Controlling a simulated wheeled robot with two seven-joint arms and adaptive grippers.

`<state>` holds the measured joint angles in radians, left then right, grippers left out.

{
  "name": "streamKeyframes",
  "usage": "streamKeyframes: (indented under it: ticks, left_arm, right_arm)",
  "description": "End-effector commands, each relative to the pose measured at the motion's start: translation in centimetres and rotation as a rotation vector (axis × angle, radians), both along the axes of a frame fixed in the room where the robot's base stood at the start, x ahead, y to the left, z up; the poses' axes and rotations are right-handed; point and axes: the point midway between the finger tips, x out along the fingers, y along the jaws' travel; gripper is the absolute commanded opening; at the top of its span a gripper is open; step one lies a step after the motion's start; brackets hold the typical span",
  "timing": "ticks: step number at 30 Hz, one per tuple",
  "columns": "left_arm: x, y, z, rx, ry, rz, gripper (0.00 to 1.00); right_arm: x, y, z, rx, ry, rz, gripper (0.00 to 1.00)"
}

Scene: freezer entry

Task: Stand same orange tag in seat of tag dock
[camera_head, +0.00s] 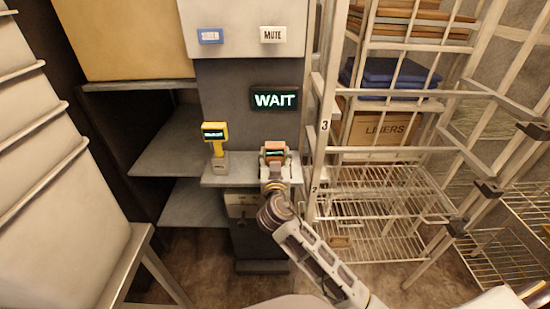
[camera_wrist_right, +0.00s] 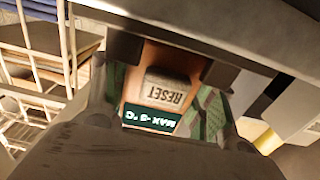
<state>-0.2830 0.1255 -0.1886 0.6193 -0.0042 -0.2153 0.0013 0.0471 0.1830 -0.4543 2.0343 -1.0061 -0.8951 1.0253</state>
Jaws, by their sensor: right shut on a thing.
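The orange tag (camera_head: 275,146) is upright over the right part of a small grey ledge (camera_head: 240,180) in the head view. My right gripper (camera_head: 274,160) is shut on it. In the wrist view the orange tag (camera_wrist_right: 160,92) shows between my fingers, with a grey RESET button and a dark green display, upside down in that picture. A yellow tag (camera_head: 214,132) stands in a grey holder (camera_head: 218,163) at the ledge's left. The orange tag's lower end and any dock seat beneath it are hidden, so I cannot tell whether it is seated. My left gripper is not in view.
A lit WAIT sign (camera_head: 274,99) is on the dark column above the ledge, below a MUTE button (camera_head: 272,35). A wire rack (camera_head: 380,155) with a LINERS box (camera_head: 383,130) stands close on the right. Grey shelves (camera_head: 160,140) lie at left.

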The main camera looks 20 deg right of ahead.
Motion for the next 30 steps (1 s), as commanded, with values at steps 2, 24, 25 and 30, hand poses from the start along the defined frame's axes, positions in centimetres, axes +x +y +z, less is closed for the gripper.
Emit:
streamKeyframes:
  ticks: [2,24,25,30]
  left_arm:
    - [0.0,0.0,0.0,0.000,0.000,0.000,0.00]
    - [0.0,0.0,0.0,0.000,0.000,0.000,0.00]
    - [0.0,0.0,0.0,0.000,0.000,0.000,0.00]
    - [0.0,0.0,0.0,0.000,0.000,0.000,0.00]
  right_arm:
    - [0.0,0.0,-0.2,0.000,0.003,0.000,0.58]
    - [-0.5,0.3,-0.4,0.001,0.007,0.003,0.81]
    - [-0.7,0.4,-0.4,0.001,0.008,0.004,0.81]
    - [-1.8,0.7,-0.5,0.003,0.010,0.004,0.81]
